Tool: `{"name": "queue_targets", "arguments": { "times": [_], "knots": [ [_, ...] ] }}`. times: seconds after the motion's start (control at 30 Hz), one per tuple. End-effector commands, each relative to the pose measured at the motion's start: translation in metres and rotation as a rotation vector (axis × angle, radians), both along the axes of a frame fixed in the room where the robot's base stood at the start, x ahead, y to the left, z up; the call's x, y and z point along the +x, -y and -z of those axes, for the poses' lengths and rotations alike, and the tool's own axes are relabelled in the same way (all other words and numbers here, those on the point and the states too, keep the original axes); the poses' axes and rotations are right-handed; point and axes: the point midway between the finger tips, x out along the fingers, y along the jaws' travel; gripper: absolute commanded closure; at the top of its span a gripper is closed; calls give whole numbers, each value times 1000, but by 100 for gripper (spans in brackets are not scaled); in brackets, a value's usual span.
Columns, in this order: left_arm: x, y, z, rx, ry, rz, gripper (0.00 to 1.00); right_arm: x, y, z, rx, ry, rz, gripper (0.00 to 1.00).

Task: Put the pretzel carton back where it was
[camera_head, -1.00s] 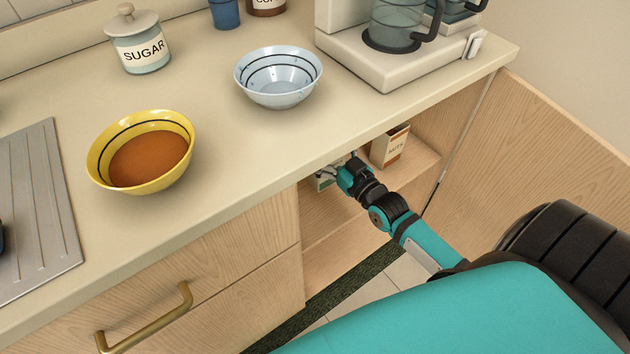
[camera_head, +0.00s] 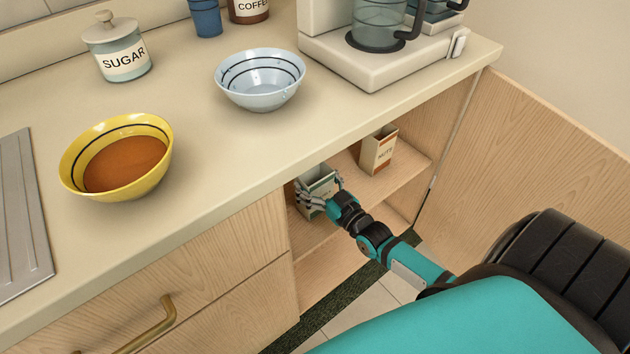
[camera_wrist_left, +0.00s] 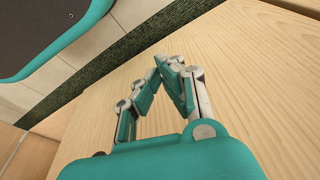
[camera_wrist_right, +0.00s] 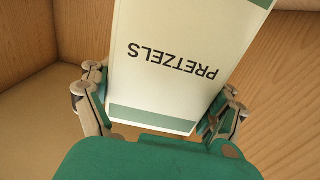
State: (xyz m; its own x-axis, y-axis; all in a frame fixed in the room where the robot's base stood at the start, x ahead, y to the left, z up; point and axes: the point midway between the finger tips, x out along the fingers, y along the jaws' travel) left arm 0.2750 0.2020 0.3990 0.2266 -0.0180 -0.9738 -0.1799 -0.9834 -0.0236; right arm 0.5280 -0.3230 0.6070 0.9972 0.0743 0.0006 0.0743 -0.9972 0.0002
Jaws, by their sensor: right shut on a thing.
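The pretzel carton (camera_head: 320,180), white with green bands, is at the left side of the open cabinet under the counter in the head view. My right gripper (camera_head: 323,195) is shut on it, with fingers on its two sides. In the right wrist view the carton (camera_wrist_right: 165,60) fills the middle, its PRETZELS lettering upside down in the picture. Whether its base touches the shelf (camera_head: 398,180) is hidden. My left gripper (camera_wrist_left: 162,65) shows only in its wrist view, empty, fingertips together, in front of a wooden panel.
A nuts carton (camera_head: 379,150) stands on the shelf right of the pretzel carton. The counter edge overhangs the opening. On the counter are a yellow bowl (camera_head: 118,160), a pale blue bowl (camera_head: 260,80), a sugar jar (camera_head: 122,55) and a coffee maker (camera_head: 375,60).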

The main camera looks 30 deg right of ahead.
Motion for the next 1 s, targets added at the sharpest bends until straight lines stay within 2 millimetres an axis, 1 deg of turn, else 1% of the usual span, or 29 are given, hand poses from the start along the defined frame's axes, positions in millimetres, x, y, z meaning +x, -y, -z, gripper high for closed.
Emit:
{"name": "queue_targets", "arguments": {
  "times": [0.2, 0.23, 0.3, 0.33, 0.6, 0.73, 0.77, 0.87, 1.0],
  "knots": [
    [2, 1, -8, -1, 5, 0, 100, 0, 0, 4, 0, 0, 0, 51],
    [2, 1, -9, -1, 5, 0, 100, 0, 0, 4, 0, -1, 0, 12],
    [2, 1, -9, -1, 5, 0, 100, 0, 0, 4, 0, -1, 0, 3],
    [2, 1, -9, -1, 5, 0, 100, 0, 0, 4, 0, -1, 0, 0],
    [1, 0, -8, 0, 2, 0, 100, 0, 0, 4, 0, -1, 0, 0],
    [2, 0, -9, -1, 7, 0, 100, 0, 0, 0, 0, 0, 0, 0],
    [2, 0, -5, 0, 6, 0, 100, 0, 0, -2, 0, 0, 0, 0],
    [-3, -1, 9, 1, -6, 1, 100, -19, 1, 1, 0, -6, 0, 0],
    [-8, -1, 22, 2, -14, 2, 100, -50, 4, 0, -1, -5, 0, 0]
  ]
}}
